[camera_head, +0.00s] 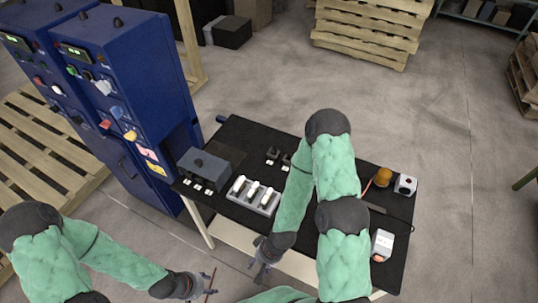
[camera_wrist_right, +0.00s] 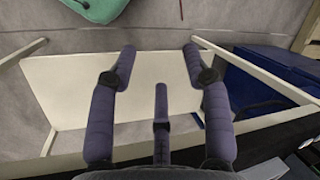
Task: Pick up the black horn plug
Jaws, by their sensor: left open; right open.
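Two small black pieces, one of them (camera_head: 272,153) at the back middle of the black table (camera_head: 240,135), stand by small white labels. I cannot tell which, if either, is the black horn plug; my right arm partly covers that area. My right gripper (camera_head: 257,268) is open and empty, in front of the table's near edge and below the grey holder. My left gripper (camera_head: 209,285) is open and empty, low in front of the table, apart from everything.
A grey holder (camera_head: 265,208) with several pale pieces stands near the front edge. A dark grey box (camera_head: 205,166) is at the table's left. An orange round thing (camera_head: 383,177), a white-grey device (camera_head: 405,184) and another (camera_head: 382,244) are at right. Blue cabinets (camera_head: 150,75) stand left.

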